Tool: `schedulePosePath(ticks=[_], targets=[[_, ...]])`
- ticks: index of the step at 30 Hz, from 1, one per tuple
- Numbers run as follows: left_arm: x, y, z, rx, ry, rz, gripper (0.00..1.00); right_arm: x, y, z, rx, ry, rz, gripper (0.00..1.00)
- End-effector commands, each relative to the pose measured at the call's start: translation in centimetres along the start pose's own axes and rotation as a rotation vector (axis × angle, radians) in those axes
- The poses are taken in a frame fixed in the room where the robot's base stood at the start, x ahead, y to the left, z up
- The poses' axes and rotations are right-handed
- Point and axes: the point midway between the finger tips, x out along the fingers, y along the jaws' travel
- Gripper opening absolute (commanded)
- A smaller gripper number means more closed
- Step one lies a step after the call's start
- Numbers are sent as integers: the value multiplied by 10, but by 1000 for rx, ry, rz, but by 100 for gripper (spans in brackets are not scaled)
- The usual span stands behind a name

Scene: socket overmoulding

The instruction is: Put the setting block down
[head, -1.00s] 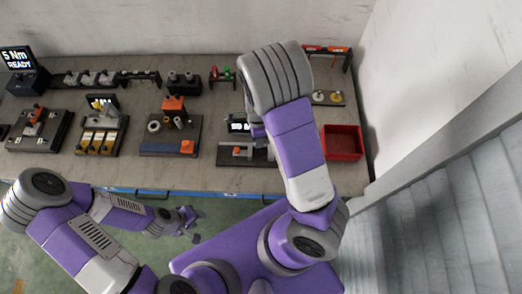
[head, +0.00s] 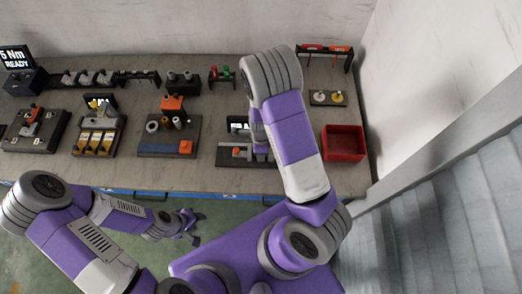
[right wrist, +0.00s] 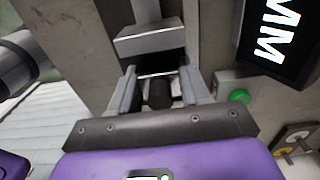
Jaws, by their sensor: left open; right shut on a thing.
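My right gripper (right wrist: 158,80) is shut on a dark piece, which I take to be the setting block (right wrist: 160,93); it shows between the two fingers in the right wrist view. Just beyond the fingertips is a grey metal block (right wrist: 148,40), part of the measuring station as far as I can tell. In the head view the right gripper (head: 261,150) is low over the measuring station (head: 232,160), partly covered by my arm. Whether the held piece touches the station is hidden. My left gripper (head: 190,226) is open and empty, in front of the bench.
The station's display (right wrist: 278,40) and a green button (right wrist: 238,96) stand close right of the gripper. A red bin (head: 343,143) is to the right on the bench. A fixture with an orange block (head: 186,147) stands to the left.

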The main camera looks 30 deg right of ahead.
Motion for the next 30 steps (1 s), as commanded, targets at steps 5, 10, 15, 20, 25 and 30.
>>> schedulePosePath(ticks=[5, 10, 15, 20, 25, 30], targets=[[-1, 0, 0, 0, 0, 0, 43, -2, -1, 0, 0, -1, -2, 0], [2, -1, 0, 0, 0, 0, 43, 3, 0, 0, 0, -1, -1, 48], [2, 0, 0, 0, 0, 0, 43, 2, -1, 0, 0, -1, -4, 72], [2, 0, 0, 0, 0, 0, 43, 1, -4, 0, 1, -2, -10, 72], [2, 0, 0, 0, 0, 0, 43, 1, -5, 0, 2, -3, -14, 72], [-1, 0, 0, 0, 0, 0, 43, -2, -6, 0, 2, -3, -15, 72]])
